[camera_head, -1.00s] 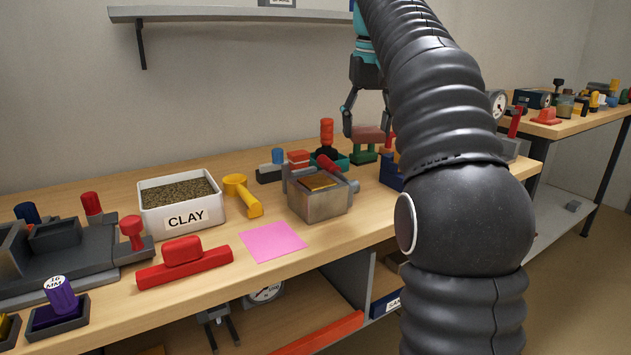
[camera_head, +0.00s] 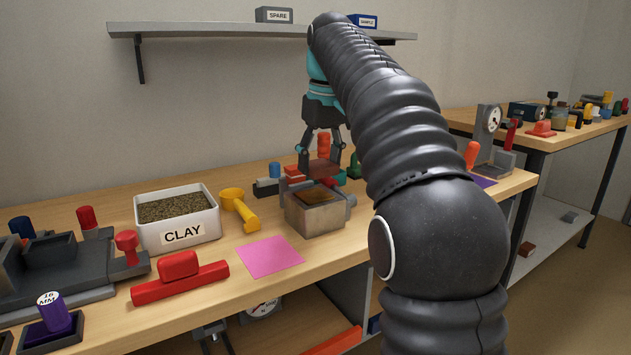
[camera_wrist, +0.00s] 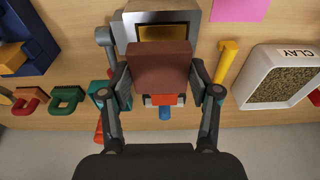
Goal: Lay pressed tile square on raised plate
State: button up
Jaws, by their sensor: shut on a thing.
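My gripper (camera_head: 322,160) is shut on a reddish-brown block (camera_head: 320,170), which appears to be the tile, and holds it roughly level by two opposite sides. In the wrist view my gripper's fingers (camera_wrist: 160,88) flank the block (camera_wrist: 160,66). A grey metal box (camera_head: 315,218) with a golden-brown plate (camera_head: 316,196) at its top stands on the bench. The block is above and just behind this plate, apart from it. In the wrist view the block covers the lower part of the box (camera_wrist: 125,30) and part of the plate (camera_wrist: 163,33).
A yellow scoop (camera_head: 240,208) and a white CLAY bin (camera_head: 178,218) stand left of the box. A pink sheet (camera_head: 270,256) and a red handled bar (camera_head: 180,276) lie nearer the front edge. Several coloured tools crowd behind the box, including an upright orange handle (camera_head: 323,145).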

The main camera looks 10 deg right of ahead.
aim_at(315, 195)
jog(key=shift+w+a+f, duration=0.4)
jog(key=shift+w, duration=0.15)
jog(key=shift+f+b, duration=0.75)
jog(key=shift+f, duration=1.25)
jog(key=shift+f, duration=0.15)
jog(key=o, duration=1.2)
